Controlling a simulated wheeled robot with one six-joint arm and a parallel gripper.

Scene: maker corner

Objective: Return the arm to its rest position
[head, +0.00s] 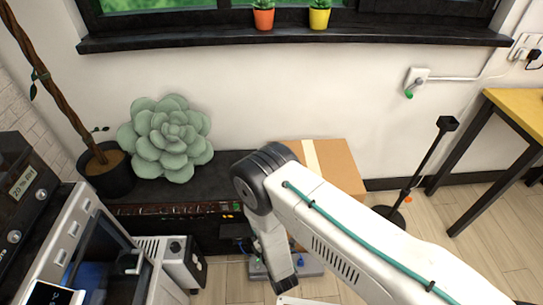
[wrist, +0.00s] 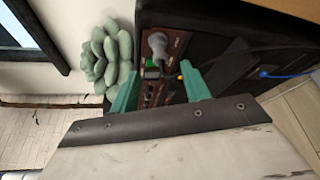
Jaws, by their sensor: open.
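My arm (head: 340,225) reaches in from the lower right of the head view, bends at a dark joint, and its forward link points down towards the floor in front of the dark bench. My gripper (wrist: 159,77) shows in the wrist view with its two green fingers apart. Nothing is held between them. Behind the gap is a brown panel with a grey plug-like part (wrist: 158,43); I cannot tell its distance from the fingers. The fingers cannot be made out in the head view.
White machines (head: 70,235) stand at left. A thin black stand (head: 425,165) and a yellow-topped table (head: 520,112) are at right.

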